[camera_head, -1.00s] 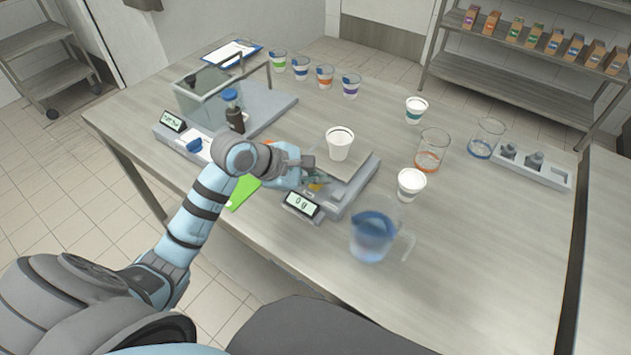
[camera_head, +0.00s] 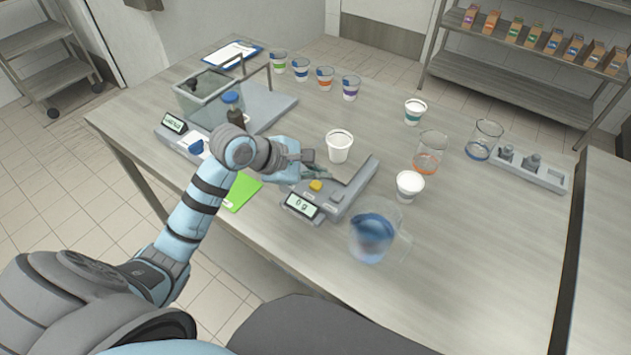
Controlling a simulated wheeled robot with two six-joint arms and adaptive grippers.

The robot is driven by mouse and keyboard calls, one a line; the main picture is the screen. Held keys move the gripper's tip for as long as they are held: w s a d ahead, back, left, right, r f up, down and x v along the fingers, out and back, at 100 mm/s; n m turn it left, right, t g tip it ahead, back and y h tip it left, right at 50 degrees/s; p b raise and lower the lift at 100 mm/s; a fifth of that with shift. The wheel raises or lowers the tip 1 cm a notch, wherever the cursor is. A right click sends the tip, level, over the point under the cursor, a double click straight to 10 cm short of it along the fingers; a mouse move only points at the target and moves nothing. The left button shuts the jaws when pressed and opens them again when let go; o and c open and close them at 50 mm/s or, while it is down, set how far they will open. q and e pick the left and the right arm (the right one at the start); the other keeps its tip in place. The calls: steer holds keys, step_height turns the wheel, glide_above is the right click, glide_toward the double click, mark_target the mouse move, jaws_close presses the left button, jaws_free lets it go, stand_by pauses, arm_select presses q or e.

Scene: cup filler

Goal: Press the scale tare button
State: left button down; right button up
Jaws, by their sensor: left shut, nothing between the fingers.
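The scale (camera_head: 352,192) stands near the table's front edge, with a display (camera_head: 302,205) that reads 0 g. Its yellow button (camera_head: 316,186) is in plain view behind the display. A white paper cup (camera_head: 339,147) stands upright at the back of the scale. My left gripper (camera_head: 322,172) is shut and empty, just behind the yellow button and in front of the cup. I cannot tell whether its tips touch the scale. My right gripper is not in view.
A glass pitcher of blue liquid (camera_head: 372,238) stands close to the scale's right front. A white cup (camera_head: 409,185) and glass beakers (camera_head: 429,153) stand to the right. A second scale with a glass box (camera_head: 205,98) and a dark bottle (camera_head: 234,108) are at left.

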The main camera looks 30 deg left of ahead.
mark_target(317, 187)
arm_select(q)
step_height(317, 187, up, 4)
steer(key=p, duration=0.2)
steer(key=shift+r+p, duration=0.25)
steer(key=shift+p, duration=0.1)
stand_by(0.4)
